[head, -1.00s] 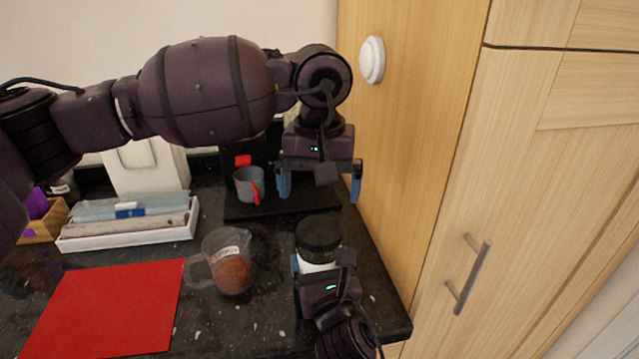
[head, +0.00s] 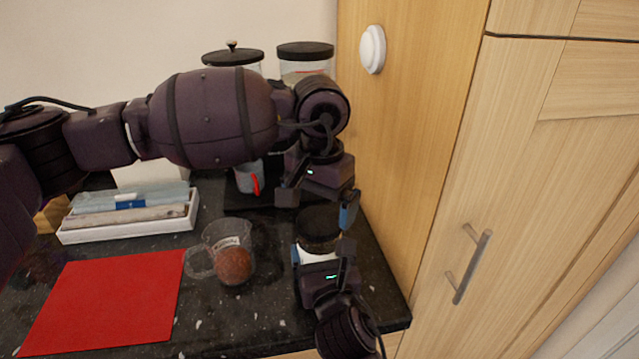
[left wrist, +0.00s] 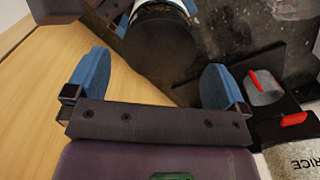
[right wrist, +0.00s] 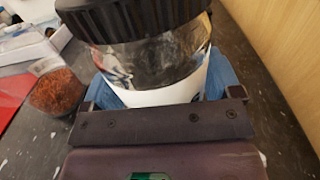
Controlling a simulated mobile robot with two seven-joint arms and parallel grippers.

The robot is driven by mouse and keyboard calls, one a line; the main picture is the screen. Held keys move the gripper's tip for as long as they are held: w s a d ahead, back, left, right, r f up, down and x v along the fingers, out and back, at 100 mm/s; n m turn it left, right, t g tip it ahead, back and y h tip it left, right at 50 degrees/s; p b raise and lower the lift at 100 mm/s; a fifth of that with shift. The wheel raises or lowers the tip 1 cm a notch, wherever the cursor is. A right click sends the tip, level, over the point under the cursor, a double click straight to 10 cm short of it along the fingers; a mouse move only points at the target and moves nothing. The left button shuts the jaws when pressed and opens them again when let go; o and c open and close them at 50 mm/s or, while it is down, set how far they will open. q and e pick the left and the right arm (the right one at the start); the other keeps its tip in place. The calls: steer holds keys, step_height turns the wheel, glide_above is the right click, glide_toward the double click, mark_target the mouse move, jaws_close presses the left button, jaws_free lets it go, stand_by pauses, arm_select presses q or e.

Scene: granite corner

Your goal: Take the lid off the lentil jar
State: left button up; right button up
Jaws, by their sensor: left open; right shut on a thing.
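A jar with a black ribbed lid (head: 320,222) stands upright on the dark counter near the cabinet; its label cannot be read. My right gripper (head: 322,272) is shut on its body from the front, below the lid. In the right wrist view the lid (right wrist: 130,15), clear wall and white label (right wrist: 165,95) show between the blue fingers. The lid is on the jar. My left gripper (head: 318,208) is open and empty, pointing down above and slightly behind the lid. In the left wrist view the lid (left wrist: 165,45) lies beyond the open fingers, apart from them.
A clear measuring jug (head: 212,238) with reddish-brown contents stands left of the jar. A red mat (head: 105,305), a white tray (head: 130,232) and a grey cup (head: 247,180) are farther left and back. Black-lidded canisters (head: 305,52) stand behind. The wooden cabinet side (head: 400,200) is close on the right.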

mark_target(320, 247)
arm_select(q)
steer(key=shift+f, duration=1.35)
